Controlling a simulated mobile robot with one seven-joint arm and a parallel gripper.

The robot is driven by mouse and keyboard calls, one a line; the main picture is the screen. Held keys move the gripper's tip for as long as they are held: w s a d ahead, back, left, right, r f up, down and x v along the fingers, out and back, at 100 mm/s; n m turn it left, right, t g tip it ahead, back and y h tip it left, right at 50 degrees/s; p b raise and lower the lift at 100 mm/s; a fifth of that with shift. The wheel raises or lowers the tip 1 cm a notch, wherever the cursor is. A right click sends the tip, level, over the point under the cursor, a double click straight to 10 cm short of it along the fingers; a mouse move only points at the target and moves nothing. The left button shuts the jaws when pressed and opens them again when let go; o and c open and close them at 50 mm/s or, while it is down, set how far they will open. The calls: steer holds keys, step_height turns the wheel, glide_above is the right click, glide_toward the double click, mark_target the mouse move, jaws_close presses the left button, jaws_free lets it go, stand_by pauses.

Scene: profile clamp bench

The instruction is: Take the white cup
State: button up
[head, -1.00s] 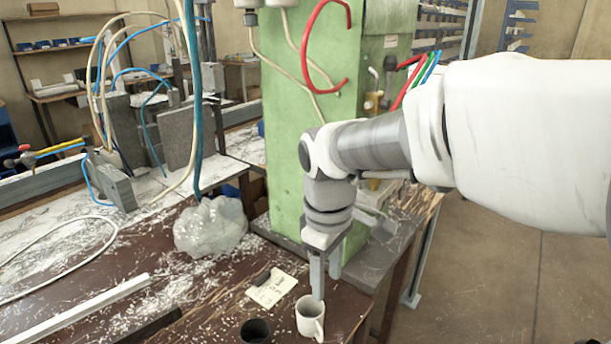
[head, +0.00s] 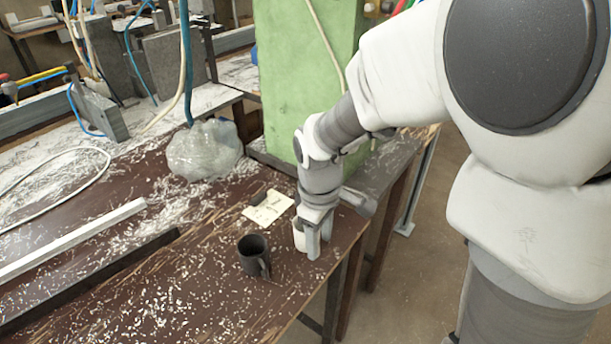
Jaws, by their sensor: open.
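The white cup (head: 298,238) stands on the brown bench near its right edge in the head view, mostly hidden behind my gripper. My gripper (head: 318,245) points down at the cup, with its fingers low beside and in front of it. The jaws are open. I cannot tell whether a finger touches the cup or whether the cup lies between the fingers.
A dark mug (head: 254,256) stands close by on the left. A paper note (head: 268,207) with a small dark object lies behind. A green machine column (head: 300,75) and a clear plastic bag (head: 204,149) stand farther back. The bench front is mostly clear, strewn with shavings.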

step_height(320, 180, down, 3)
steer(key=shift+f+b, duration=0.2)
steer(key=shift+b, duration=0.1)
steer(key=shift+c, duration=0.2)
jaws_close()
stand_by(1.1)
